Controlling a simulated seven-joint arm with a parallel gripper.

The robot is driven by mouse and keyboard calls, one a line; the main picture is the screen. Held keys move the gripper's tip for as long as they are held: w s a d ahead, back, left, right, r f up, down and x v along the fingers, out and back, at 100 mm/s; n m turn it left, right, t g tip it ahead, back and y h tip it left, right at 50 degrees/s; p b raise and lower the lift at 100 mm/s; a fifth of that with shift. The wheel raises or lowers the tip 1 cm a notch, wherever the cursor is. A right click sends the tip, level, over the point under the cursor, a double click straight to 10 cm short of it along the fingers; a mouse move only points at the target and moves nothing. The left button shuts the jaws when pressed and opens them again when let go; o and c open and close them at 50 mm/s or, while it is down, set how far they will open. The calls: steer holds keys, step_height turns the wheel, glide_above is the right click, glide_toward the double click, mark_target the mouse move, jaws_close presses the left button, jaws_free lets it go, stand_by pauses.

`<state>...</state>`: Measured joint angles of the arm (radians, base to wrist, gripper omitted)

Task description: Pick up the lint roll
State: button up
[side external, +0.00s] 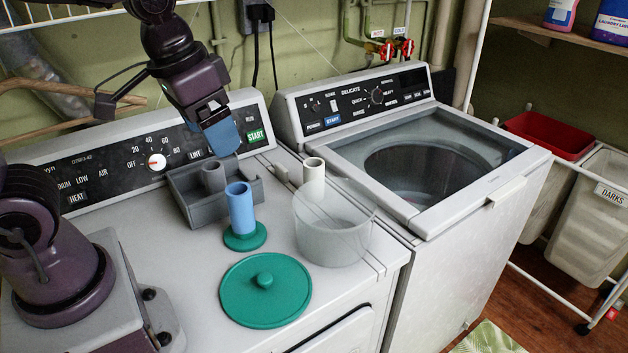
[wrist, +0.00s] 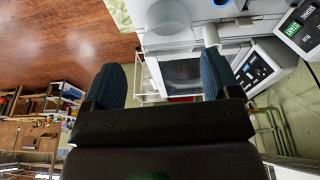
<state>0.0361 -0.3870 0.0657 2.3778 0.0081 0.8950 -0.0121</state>
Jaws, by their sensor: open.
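Several upright rolls stand on the white dryer top in the side view, and I cannot tell for sure which is the lint roll. A blue roll (side external: 240,208) stands on a green round base (side external: 245,238). A grey roll (side external: 213,177) stands in a grey open tray (side external: 182,193). A white roll (side external: 314,172) stands behind the clear round container (side external: 333,228). My gripper (side external: 220,132) hangs above the back of the tray, apart from all the rolls. In the wrist view its two blue fingers are apart with nothing between them (wrist: 160,80).
A green lid (side external: 265,290) with a knob lies at the dryer's front. The dryer's control panel (side external: 100,165) rises behind the tray. A washer (side external: 430,150) stands to the right. Bare dryer top lies left of the green lid.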

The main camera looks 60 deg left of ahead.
steer(key=w+a+f+n+g+y, duration=0.1)
steer(key=w+a+f+n, duration=0.15)
steer(key=w, duration=0.25)
steer(key=w+a+f+n+g, duration=0.1)
steer(key=w+a+f, duration=0.1)
steer(key=w+f, duration=0.3)
steer(key=n+y, duration=0.4)
steer(key=n, duration=0.6)
glide_above(313, 171)
steer(key=d, duration=0.2)
step_height(313, 171, down, 8)
steer(key=shift+h, duration=0.3)
steer(key=x, duration=1.2)
steer(key=shift+w+a, duration=0.15)
steer(key=shift+w, duration=0.25)
steer(key=shift+c, duration=0.2)
steer(key=c, duration=1)
